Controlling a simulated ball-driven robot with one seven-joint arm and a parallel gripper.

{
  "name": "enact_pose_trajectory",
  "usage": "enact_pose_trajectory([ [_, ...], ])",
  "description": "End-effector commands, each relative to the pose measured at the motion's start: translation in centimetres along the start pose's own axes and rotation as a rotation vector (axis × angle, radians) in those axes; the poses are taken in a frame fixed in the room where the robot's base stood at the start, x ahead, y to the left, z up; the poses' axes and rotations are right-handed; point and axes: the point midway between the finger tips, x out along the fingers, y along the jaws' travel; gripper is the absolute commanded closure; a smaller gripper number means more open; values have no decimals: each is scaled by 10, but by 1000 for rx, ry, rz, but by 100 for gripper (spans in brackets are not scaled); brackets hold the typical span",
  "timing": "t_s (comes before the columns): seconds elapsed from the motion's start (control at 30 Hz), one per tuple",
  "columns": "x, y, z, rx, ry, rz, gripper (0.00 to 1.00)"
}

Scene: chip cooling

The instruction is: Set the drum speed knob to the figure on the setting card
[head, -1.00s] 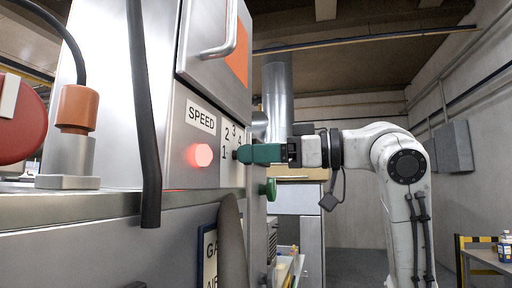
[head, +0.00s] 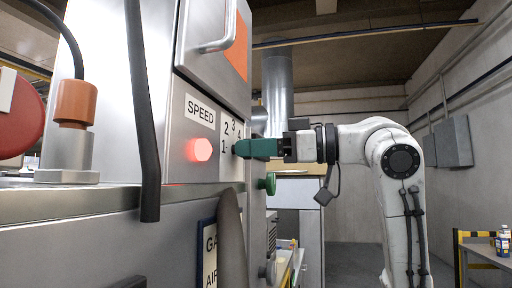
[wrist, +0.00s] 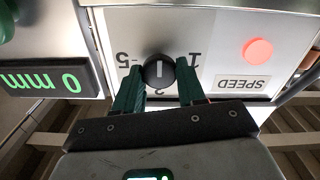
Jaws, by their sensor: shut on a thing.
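The drum speed knob (wrist: 158,72) is a round black dial with a white pointer line on a pale panel. In the wrist view, the figures around it appear upside down, with 5 at left and 1 at right; the line stands vertical, in line with the partly covered 3 below. My gripper (wrist: 158,84) has green fingers on both sides of the knob, shut on it. In the head view my gripper (head: 240,148) meets the panel from the right, beside the figures 1 to 4, and hides most of the knob. I cannot make out a setting card.
A SPEED label (head: 200,111) and a lit red button (head: 199,150) are left of the knob. A display (wrist: 45,82) reads 0 mm. A dark hose (head: 143,110) hangs in front of the machine. A green handle (head: 269,184) sits below my gripper.

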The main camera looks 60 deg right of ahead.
Motion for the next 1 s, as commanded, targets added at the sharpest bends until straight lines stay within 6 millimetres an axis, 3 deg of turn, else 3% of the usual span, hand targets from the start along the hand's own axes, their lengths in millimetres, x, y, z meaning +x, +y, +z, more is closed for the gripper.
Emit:
enact_pose_trajectory([
  [0.37,0,0,1,-78,0,0,91],
  [1.0,0,-2,1,-577,2,1,91],
])
